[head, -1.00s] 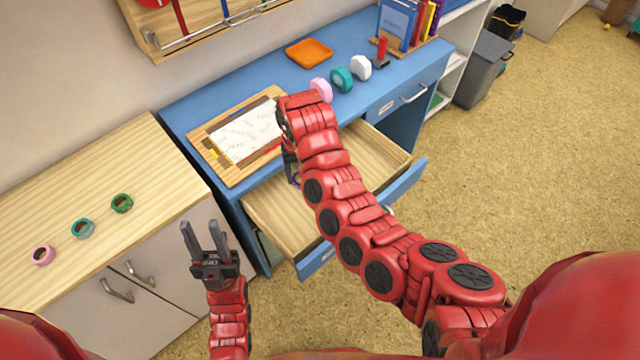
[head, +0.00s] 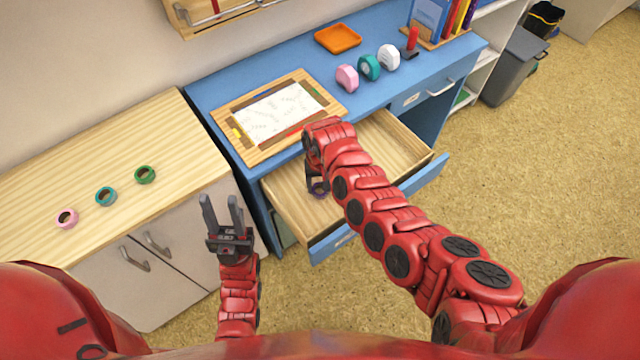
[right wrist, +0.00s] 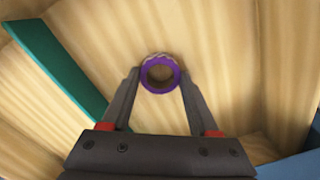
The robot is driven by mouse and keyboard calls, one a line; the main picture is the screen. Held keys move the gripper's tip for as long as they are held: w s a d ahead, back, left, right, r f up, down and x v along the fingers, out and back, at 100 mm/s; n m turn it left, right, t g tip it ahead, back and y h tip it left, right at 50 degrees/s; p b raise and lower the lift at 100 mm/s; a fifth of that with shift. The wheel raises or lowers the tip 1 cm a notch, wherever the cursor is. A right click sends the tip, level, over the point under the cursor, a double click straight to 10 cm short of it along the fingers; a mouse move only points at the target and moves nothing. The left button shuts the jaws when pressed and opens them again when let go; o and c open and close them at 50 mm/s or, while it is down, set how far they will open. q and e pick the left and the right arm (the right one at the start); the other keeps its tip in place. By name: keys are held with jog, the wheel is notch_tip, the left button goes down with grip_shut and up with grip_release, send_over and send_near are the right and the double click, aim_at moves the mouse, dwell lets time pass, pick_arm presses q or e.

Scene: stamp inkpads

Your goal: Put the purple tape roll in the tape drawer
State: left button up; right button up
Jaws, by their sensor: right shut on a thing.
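The purple tape roll (head: 318,189) is held in the fingertips of my right gripper (head: 314,184), over the interior of the open wooden drawer (head: 380,140) under the blue desk. In the right wrist view the purple ring (right wrist: 160,74) sits between the two fingertips (right wrist: 160,80), with pale wood behind it. I cannot tell whether the roll touches the drawer floor. My right arm hides part of the drawer. My left gripper (head: 222,215) is open and empty, in front of the low cabinet.
Pink (head: 67,218), teal (head: 105,196) and green (head: 145,174) rolls lie on the cabinet top (head: 60,270). A framed paper (head: 280,112), an orange tray (head: 338,39) and tape dispensers (head: 369,67) are on the desk. A dark green strip (right wrist: 58,72) shows in the right wrist view.

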jog(key=o, duration=1.3)
jog(key=shift+f, duration=0.1)
jog(key=shift+r, duration=0.3)
jog(key=shift+w+r, duration=0.1)
jog(key=shift+r+b, duration=0.5)
jog(key=shift+r, duration=5.3)
